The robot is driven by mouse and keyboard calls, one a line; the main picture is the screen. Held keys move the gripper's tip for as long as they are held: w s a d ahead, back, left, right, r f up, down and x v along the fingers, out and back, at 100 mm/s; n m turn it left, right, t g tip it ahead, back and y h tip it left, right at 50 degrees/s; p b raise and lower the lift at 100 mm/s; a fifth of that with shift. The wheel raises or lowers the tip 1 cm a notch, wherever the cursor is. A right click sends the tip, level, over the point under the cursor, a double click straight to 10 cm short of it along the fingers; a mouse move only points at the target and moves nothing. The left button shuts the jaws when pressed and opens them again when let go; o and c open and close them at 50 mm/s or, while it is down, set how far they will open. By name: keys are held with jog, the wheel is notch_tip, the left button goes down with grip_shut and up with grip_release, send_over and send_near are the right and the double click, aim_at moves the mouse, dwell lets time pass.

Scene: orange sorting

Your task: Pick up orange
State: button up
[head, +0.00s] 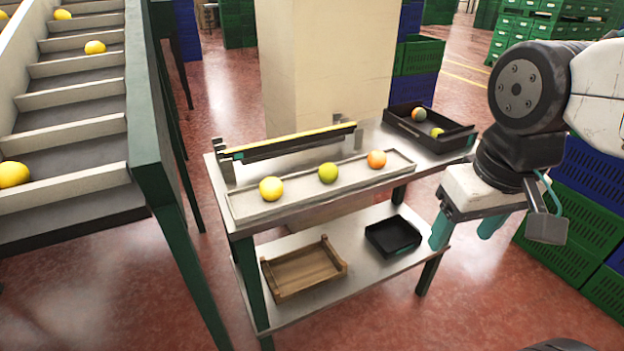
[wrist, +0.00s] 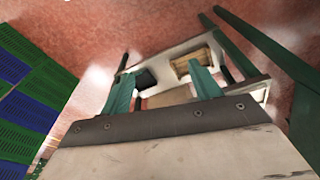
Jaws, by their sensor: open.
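In the head view an orange fruit (head: 377,159) lies at the right end of a long pale tray (head: 300,199) on the upper shelf of a table. A green-yellow fruit (head: 328,172) lies in the middle of the tray and a yellow fruit (head: 271,189) at its left end. My gripper (head: 463,236) is open and empty, to the right of the table and apart from the fruit. In the wrist view my gripper's green fingers (wrist: 165,90) are spread apart with nothing between them. No fruit can be made out there.
A wooden crate (head: 303,270) and a small black tray (head: 393,237) sit on the lower shelf. A yellow-topped bar (head: 290,142) runs behind the pale tray. A conveyor (head: 75,130) stands left.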

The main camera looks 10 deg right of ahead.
jog(key=w+f+n+t, duration=0.2)
jog(key=w+f+t, duration=0.15)
jog(key=w, duration=0.95)
jog(key=n+t+y, duration=0.6)
jog(key=n+y, duration=0.3)
send_near(277, 187)
jog(key=shift+g, duration=0.25)
jog(key=x, duration=0.5)
jog(key=shift+s+f, duration=0.15)
jog(key=shift+f, duration=0.05)
jog(key=x, duration=0.7)
jog(key=shift+w+r, duration=0.1)
jog(key=shift+w, duration=0.25)
jog(key=c, duration=0.8)
jog(key=shift+r, duration=0.2)
